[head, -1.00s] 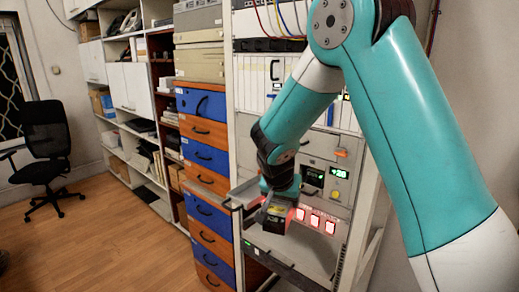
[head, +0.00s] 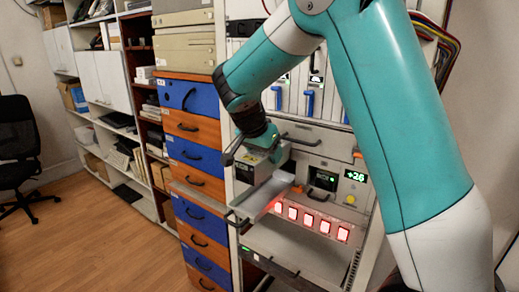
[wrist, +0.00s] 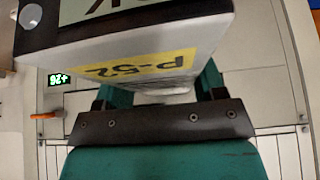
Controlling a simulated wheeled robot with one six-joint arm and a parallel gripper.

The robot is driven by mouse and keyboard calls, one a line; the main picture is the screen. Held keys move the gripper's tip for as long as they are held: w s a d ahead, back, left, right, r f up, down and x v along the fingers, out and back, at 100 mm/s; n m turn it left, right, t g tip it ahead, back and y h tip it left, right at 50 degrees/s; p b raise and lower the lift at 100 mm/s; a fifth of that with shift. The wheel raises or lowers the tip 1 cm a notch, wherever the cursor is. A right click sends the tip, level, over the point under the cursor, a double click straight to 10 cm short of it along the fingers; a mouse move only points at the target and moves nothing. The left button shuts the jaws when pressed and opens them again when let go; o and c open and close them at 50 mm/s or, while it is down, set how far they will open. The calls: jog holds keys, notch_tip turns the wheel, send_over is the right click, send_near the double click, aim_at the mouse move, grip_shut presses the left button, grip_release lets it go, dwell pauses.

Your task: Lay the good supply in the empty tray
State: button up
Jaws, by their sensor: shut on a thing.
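My gripper (head: 266,146) is shut on a grey power supply in front of the rack. In the wrist view, the supply (wrist: 125,50) fills the top of the picture between the fingers. It has a yellow label reading P-52, a partly visible green label with a K, and a dark end. In the head view, the grey body below the fingers (head: 254,157) appears to be this supply. A pale grey tray-like surface (head: 266,194) slopes just below it; I cannot tell whether they touch. My arm hides part of the rack.
A row of several red-lit squares (head: 310,220) runs right of the pale surface. A green display (head: 355,176) and an orange knob (head: 357,154) are on the panel above. Blue and orange drawers (head: 198,155) stand close on the left.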

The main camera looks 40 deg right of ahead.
jog(key=shift+d+f+b, duration=0.15)
jog(key=shift+f+b, duration=0.5)
jog(key=shift+f, duration=0.15)
jog(key=shift+f+b, duration=2.6)
jog(key=shift+f, duration=0.8)
jog(key=o, duration=1.6)
jog(key=shift+o, duration=0.2)
jog(key=shift+s+f, duration=0.1)
jog(key=shift+a, duration=0.2)
